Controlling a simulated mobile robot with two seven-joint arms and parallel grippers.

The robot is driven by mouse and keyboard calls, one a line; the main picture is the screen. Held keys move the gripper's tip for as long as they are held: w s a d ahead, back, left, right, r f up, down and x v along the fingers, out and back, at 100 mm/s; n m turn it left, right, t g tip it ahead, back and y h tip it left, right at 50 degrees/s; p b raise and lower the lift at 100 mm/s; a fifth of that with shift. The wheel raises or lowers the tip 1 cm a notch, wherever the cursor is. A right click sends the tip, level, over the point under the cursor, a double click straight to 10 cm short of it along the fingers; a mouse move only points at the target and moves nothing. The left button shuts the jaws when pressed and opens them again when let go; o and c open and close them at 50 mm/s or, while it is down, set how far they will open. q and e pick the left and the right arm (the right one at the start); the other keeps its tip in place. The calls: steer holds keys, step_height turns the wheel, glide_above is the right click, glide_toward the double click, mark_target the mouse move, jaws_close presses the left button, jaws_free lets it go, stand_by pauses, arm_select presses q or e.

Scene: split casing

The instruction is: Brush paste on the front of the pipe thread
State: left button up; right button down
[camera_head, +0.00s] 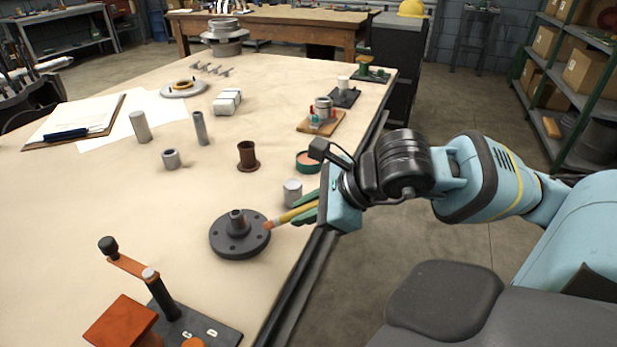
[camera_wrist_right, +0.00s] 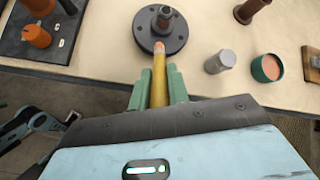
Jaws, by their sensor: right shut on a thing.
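My right gripper (camera_head: 308,208) has green fingers, shut on a brush (camera_head: 291,214) with a yellow handle and an orange tip. The brush also shows in the right wrist view (camera_wrist_right: 159,75), pointing away from the gripper. Its tip is over or against the near rim of a dark round flange (camera_head: 240,240); I cannot tell if it touches. A short dark pipe stub (camera_head: 237,218) stands upright in the flange's middle, apart from the tip; its thread is too small to make out. A green tin with orange-pink paste (camera_head: 309,158) stands open behind the gripper. My left gripper is out of view.
A grey metal cylinder (camera_head: 292,191) stands close to the gripper. A brown flanged pipe (camera_head: 247,158) stands farther back. A dark fixture with an orange lever (camera_head: 130,265) is at front left. The table's right edge runs below my arm.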

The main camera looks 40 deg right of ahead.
mark_target(292, 212)
steer(key=shift+w+a+f+t+b, duration=0.25)
steer(key=shift+w+a+f+b, duration=0.1)
steer(key=shift+w+b, duration=0.35)
steer(key=shift+w+a+f+t+b, duration=0.25)
steer(key=shift+w+f+b, duration=0.1)
steer(key=shift+w+b, duration=0.3)
steer(key=shift+w, duration=0.1)
steer(key=shift+w, duration=0.15)
steer(key=shift+w+a, duration=0.25)
steer(key=shift+w, duration=0.15)
steer(key=shift+f, duration=0.15)
steer(key=shift+s+f+b, duration=0.1)
steer(key=shift+f+b, duration=0.25)
steer(key=shift+b, duration=0.4)
steer(key=shift+r, duration=0.15)
